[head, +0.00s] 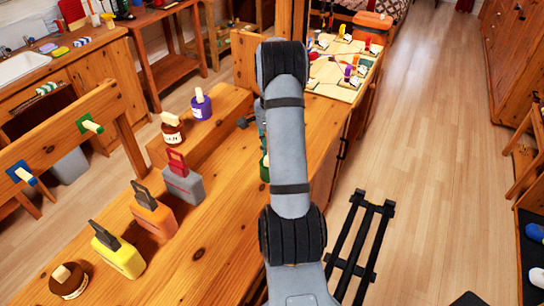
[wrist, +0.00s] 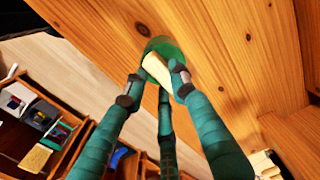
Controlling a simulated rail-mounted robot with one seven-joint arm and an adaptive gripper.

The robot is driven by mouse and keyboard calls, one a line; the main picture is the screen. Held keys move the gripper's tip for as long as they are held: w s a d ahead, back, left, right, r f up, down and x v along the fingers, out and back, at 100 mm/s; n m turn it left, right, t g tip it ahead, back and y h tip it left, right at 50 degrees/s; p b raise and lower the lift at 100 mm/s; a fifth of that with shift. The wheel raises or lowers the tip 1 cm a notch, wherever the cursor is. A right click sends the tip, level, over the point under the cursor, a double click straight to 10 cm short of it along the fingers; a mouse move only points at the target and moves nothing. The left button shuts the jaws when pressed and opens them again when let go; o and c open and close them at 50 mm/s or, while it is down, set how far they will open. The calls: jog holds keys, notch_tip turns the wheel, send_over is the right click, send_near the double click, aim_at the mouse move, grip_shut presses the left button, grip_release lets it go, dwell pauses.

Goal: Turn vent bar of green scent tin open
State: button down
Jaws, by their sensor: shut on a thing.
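The green scent tin (wrist: 165,44) stands on the wooden bench top in the wrist view, with its cream vent bar (wrist: 157,68) facing my gripper. In the head view only a sliver of the green tin (head: 264,170) shows beside my arm, which hides the rest. My gripper (wrist: 158,76) has teal fingers and is shut on the vent bar, with fingertips on either side of it. The bar lies slanted in the wrist picture. The bar's exact angle against the tin's vents cannot be told, as the fingers cover part of it.
On the bench (head: 205,240) stand a purple jar (head: 201,107), a brown jar (head: 172,131), and grey (head: 183,185), orange (head: 153,215) and yellow (head: 118,255) containers with handles. Another round brown tin (head: 68,281) is at the near left. A rail with green and blue knobs runs along the left.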

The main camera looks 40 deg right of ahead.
jog(key=shift+a+m+b, duration=0.1)
jog(key=shift+m+b, duration=0.85)
jog(key=shift+m, duration=1.05)
jog(key=shift+m+b, duration=0.35)
jog(key=shift+m, duration=0.35)
jog(key=c, duration=1.4)
grip_release()
jog(key=shift+c, duration=0.2)
jog(key=shift+o, duration=0.3)
jog(key=shift+r, duration=0.15)
notch_tip(320, 180, up, 12)
